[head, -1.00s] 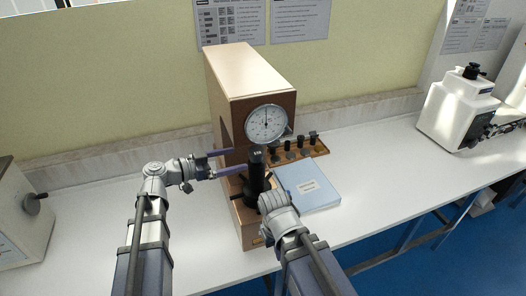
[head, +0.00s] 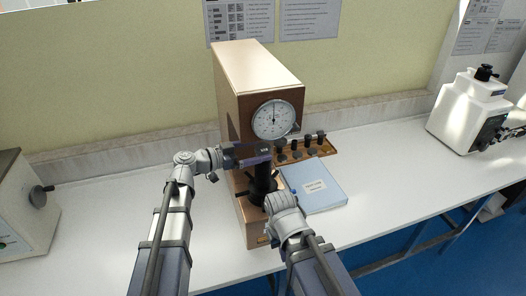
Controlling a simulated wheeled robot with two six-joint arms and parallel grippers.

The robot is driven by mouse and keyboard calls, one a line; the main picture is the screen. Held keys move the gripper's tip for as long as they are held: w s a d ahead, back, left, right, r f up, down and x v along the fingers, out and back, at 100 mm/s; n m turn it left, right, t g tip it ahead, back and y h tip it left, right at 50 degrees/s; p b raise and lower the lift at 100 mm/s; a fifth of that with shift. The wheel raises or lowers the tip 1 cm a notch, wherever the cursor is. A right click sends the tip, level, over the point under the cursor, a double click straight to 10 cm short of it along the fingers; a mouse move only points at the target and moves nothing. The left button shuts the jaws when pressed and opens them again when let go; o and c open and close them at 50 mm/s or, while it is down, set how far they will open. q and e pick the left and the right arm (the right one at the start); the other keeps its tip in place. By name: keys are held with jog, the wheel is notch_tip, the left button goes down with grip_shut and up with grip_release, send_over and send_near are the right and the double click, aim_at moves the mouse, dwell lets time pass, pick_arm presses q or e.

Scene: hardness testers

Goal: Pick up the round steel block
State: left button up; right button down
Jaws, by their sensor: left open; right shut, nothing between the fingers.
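The hardness tester (head: 262,80) stands on the bench with its dial (head: 273,119) facing me. Below the dial is a dark upright spindle (head: 263,182). I cannot clearly pick out the round steel block; the spindle's top is largely covered by my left fingers. My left gripper (head: 257,153) is open and reaches in from the left, its fingers at the spindle's top under the dial. I cannot tell whether they touch anything. My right gripper (head: 281,202) is shut and empty, low in front of the tester, right of the spindle's base; its fingertips are hardly visible.
A wooden tray (head: 325,152) with several dark pieces lies right of the tester. A blue booklet (head: 318,190) lies in front of it. A white machine (head: 466,112) stands far right, another (head: 22,215) far left.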

pick_arm(q)
jog(key=shift+w+d, duration=0.25)
jog(key=shift+d, duration=0.2)
jog(key=shift+c, duration=0.3)
grip_shut()
